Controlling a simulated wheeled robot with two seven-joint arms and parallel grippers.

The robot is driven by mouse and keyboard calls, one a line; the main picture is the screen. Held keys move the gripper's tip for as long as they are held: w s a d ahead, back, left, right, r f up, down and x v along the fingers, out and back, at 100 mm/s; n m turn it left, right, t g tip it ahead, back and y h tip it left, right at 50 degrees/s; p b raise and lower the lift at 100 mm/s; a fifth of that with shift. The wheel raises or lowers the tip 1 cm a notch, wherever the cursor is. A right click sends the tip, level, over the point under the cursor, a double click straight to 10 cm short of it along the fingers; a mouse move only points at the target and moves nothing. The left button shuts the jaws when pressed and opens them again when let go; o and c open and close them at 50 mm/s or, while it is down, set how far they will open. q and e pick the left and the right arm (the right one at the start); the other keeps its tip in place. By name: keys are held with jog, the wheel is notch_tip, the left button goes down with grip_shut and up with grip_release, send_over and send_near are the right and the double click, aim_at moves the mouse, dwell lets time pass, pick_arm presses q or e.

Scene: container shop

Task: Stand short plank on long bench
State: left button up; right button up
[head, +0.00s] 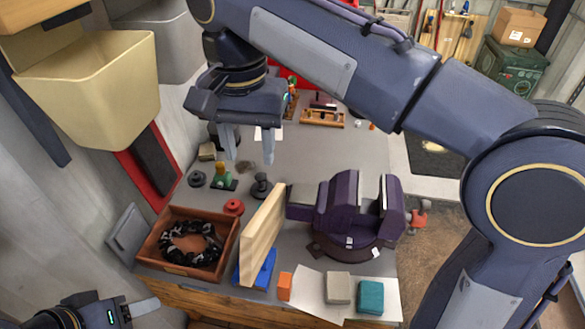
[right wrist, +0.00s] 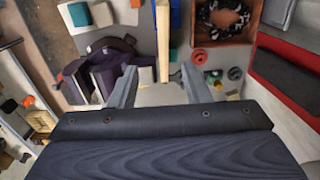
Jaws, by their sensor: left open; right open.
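A pale wooden plank (head: 262,232) stands on its long edge in a blue holder (head: 257,270) near the front of the long grey bench (head: 310,155). My right gripper (head: 248,156) is open and empty, fingers pointing down, above the bench and behind the plank in the head view. In the right wrist view the plank's near end lies between the open fingers (right wrist: 160,84), apart from both. My left gripper (head: 137,308) is open at the lower left, off the bench's front corner, partly cut by the frame.
A purple vise (head: 345,210) stands just right of the plank. A brown tray (head: 160,245) with a black coiled chain is left of it. Orange (head: 285,287), grey (head: 338,288) and teal (head: 370,297) blocks lie at the front. A cream bin (head: 95,85) hangs at the left wall.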

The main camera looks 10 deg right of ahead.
jog(key=s+d+f+t+y, duration=0.1)
jog(key=s+d+f, duration=0.2)
jog(key=d, duration=0.3)
jog(key=s+d+f+n+t+y, duration=0.1)
jog(key=s+d+f, duration=0.2)
jog(key=d+f, duration=0.2)
jog(key=s+d+f+n+t+y, duration=0.1)
jog(key=s+d+f+y, duration=0.1)
jog(key=s+d+f, duration=0.2)
jog(key=d, duration=0.3)
jog(key=shift+t, duration=0.3)
jog(key=shift+o, duration=0.3)
jog(key=s+f+t, duration=0.2)
jog(key=s+f, duration=0.1)
jog(key=f, duration=0.2)
jog(key=shift+s+d+f+n, duration=0.2)
jog(key=shift+s+d+n, duration=0.15)
jog(key=shift+s+n, duration=0.05)
jog(key=shift+o, duration=0.2)
jog(key=shift+s+f, duration=0.2)
jog(key=shift+f, duration=0.2)
jog(key=shift+w, duration=0.1)
